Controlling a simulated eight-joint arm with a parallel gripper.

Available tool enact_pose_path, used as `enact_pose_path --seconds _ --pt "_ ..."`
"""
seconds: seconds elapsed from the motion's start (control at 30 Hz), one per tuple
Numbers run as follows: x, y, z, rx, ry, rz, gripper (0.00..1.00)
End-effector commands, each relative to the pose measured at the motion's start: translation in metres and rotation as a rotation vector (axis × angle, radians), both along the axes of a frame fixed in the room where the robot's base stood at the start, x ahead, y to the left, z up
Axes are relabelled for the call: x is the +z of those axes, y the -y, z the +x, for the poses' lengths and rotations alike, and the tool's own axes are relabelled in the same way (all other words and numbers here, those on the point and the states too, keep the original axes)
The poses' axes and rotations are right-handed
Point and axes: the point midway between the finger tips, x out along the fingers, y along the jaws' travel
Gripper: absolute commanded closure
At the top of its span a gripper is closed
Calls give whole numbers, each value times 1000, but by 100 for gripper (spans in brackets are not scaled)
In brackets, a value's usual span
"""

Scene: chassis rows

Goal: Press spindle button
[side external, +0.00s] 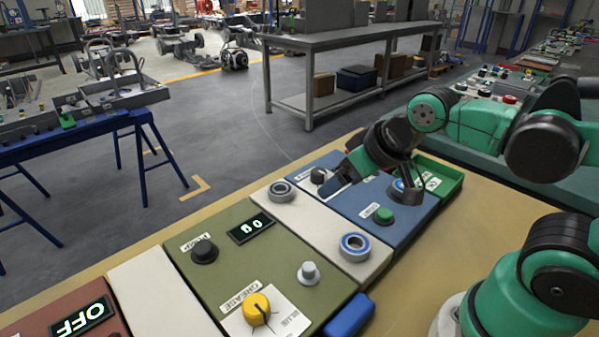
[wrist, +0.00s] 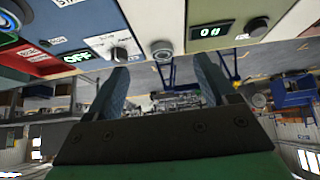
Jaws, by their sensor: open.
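The blue panel (side external: 350,205) carries a green button (side external: 384,214) with a white label, a black knob (side external: 318,175), and a blue-ringed button (side external: 400,187) partly hidden by my gripper. No label there clearly reads "spindle". My gripper (side external: 374,186) is over this panel, its fingers apart, with nothing seen between them. I cannot tell whether a finger touches the panel. In the wrist view, my gripper (wrist: 160,66) shows two spread fingers. The blue panel (wrist: 90,20) appears at the top, with a black knob (wrist: 118,54) and a lit OFF display (wrist: 77,56).
A pale strip holds bearing rings (side external: 355,246), (side external: 281,191). Beside it, the olive panel (side external: 215,275) has a black knob (side external: 204,250), a yellow knob (side external: 256,308) and a lit display (side external: 250,228). A green tray (side external: 440,185) lies beyond the blue panel. Bare tabletop (side external: 440,260) lies in front.

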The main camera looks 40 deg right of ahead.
Motion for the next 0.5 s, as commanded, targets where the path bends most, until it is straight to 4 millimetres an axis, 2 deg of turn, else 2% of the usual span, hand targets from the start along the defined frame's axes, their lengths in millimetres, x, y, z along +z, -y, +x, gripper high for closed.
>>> enact_pose_path --seconds 0.13,0.17,0.4,0.43,0.5 --pt "0 0 0 0 0 0 22" --pt "0 0 0 0 0 0 25" --pt "4 8 0 90 -49 -83 93" --pt "5 11 0 122 -66 -109 100" --pt "9 20 0 218 -118 -182 100"
